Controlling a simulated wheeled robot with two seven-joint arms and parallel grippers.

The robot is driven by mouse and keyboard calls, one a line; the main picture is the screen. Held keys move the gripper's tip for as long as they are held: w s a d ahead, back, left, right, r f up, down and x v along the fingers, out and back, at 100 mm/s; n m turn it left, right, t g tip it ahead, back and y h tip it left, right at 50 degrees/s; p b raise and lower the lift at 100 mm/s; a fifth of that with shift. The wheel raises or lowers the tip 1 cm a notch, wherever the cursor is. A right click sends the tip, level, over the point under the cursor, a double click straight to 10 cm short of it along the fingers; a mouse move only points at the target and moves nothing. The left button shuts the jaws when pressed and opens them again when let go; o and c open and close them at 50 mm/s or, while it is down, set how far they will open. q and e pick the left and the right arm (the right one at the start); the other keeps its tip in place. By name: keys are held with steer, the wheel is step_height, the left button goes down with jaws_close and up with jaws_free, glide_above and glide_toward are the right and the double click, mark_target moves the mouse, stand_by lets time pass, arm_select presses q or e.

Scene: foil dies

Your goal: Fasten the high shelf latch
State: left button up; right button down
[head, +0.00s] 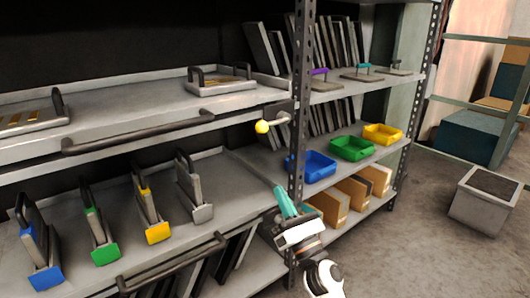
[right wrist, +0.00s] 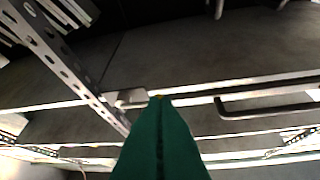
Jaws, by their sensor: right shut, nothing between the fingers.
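The high shelf latch (head: 283,117) is a short grey lever with a yellow ball knob (head: 262,127). It sits at the right end of the upper shelf's front edge, beside the perforated post, with its knob pointing left. My right gripper (head: 281,191) has teal fingers, which are shut and empty. It is below the latch, in front of the post, and apart from the knob in the head view. In the right wrist view the shut fingers (right wrist: 158,105) hide most of the latch; a pale part (right wrist: 131,103) shows just left of their tips. My left gripper is not in view.
The upper shelf has a long dark handle (head: 140,134); the lower one has another (head: 172,264). The perforated post (head: 297,165) stands close behind my right gripper. Blue (head: 319,166), green (head: 352,149) and yellow (head: 383,134) bins are to the right.

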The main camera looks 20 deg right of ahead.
mark_target(273, 123)
steer(key=s+d+r+p+x, duration=0.1)
steer(key=r+x, duration=0.1)
steer(key=x, duration=1.1)
steer(key=shift+s, duration=0.2)
steer(key=shift+d+r, duration=0.1)
